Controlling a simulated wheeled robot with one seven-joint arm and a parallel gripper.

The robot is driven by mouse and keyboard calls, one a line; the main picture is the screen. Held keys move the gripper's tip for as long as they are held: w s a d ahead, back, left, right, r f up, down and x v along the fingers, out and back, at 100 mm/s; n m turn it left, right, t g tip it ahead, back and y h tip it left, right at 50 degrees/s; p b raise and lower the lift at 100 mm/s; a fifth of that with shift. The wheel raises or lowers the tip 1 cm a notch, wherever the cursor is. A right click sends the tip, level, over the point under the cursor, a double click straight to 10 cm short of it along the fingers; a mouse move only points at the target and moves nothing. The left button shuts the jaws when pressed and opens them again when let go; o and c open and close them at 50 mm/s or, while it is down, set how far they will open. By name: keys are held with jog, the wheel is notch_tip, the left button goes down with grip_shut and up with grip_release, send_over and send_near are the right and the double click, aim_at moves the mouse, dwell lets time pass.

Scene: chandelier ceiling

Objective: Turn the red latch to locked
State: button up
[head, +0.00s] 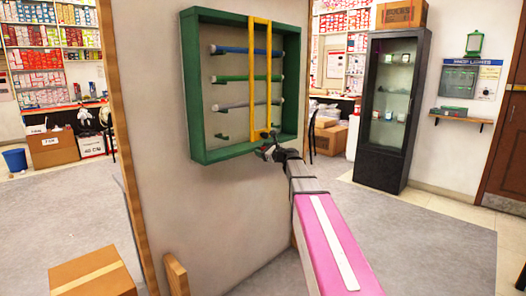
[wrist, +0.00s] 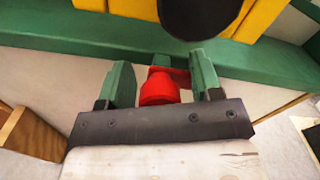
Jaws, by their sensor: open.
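The red latch (wrist: 158,88) sits at the lower edge of a green frame (wrist: 60,50), in the wrist view. It has a round red knob with a flat red part reaching right behind it. My gripper (wrist: 163,78) is open, its two green fingers on either side of the latch. The right finger is close to the flat red part; I cannot tell whether it touches. In the head view my gripper (head: 272,148) is at the bottom of the green wall frame (head: 193,90), below a yellow bar frame (head: 254,80). The latch cannot be made out there.
Blue, green and grey rods (head: 238,51) cross the wall frame. A dark round part (wrist: 198,14) blocks some of the wrist view's top. A cardboard box (head: 95,275) stands low at left, with a glass cabinet (head: 372,110) at right. Open grey floor (head: 420,235) lies at right.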

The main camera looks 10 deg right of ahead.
jog(key=c, duration=0.9)
jog(key=n, duration=0.8)
jog(key=shift+n, duration=0.3)
jog(key=n, duration=0.4)
jog(key=shift+f+n, duration=0.1)
jog(key=shift+n, duration=0.2)
jog(key=n, duration=0.4)
jog(key=shift+n, duration=0.3)
jog(key=shift+s, duration=0.1)
